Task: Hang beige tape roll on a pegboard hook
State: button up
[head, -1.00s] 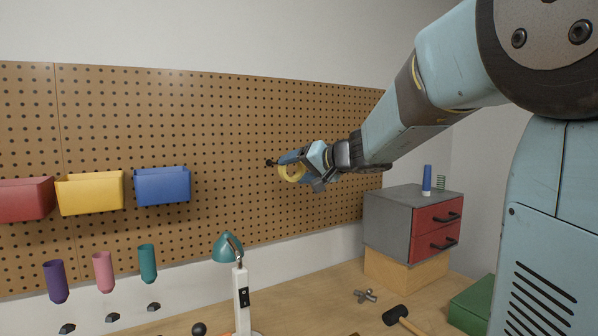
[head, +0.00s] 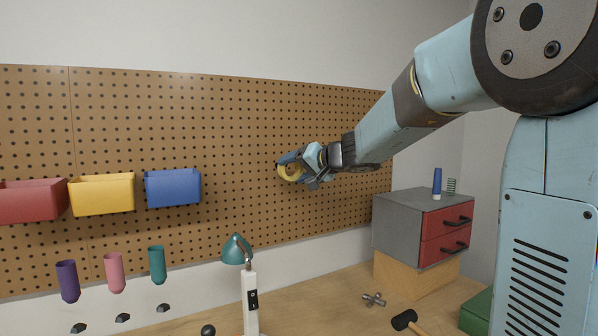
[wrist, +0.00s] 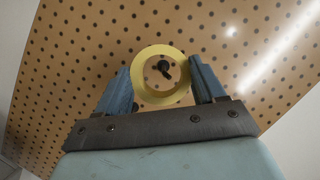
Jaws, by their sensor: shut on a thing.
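The beige tape roll (head: 284,176) shows as a pale yellow ring in front of the pegboard (head: 240,130) in the head view. My gripper (head: 293,165) is shut on it, with blue fingers at its sides. In the wrist view the roll (wrist: 160,98) sits upright between the two fingers of my gripper (wrist: 162,70), its hole facing the board. A dark hook (wrist: 164,68) shows inside the hole, slightly above and right of its middle. I cannot tell whether the hook's tip passes through the ring. In the head view the hook is mostly hidden.
Red, yellow and blue bins (head: 172,188) hang on the board at left. Purple, pink and teal cups (head: 157,265) are below them. A teal lamp (head: 237,250) stands on the bench. A grey cabinet with red drawers (head: 400,225) stands right. The board around the roll is clear.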

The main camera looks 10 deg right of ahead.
jog(key=shift+w+a+f, duration=0.25)
jog(key=shift+w+a, duration=0.05)
jog(key=shift+w, duration=0.5)
jog(key=shift+w+a+f, duration=0.3)
jog(key=shift+w+a, duration=0.05)
jog(key=shift+w, duration=0.4)
jog(key=shift+w+a+f, duration=0.25)
jog(key=shift+w+a, duration=0.05)
jog(key=shift+w, duration=0.5)
jog(key=shift+f, duration=0.2)
jog(key=o, duration=1.1)
jog(key=shift+r, duration=0.1)
jog(key=shift+s+d, duration=0.1)
jog(key=shift+s+d, duration=0.5)
jog(key=shift+s, duration=0.7)
jog(key=shift+s+d, duration=0.45)
jog(key=shift+s, duration=0.75)
jog(key=shift+s+d, duration=0.5)
jog(key=shift+s, duration=0.7)
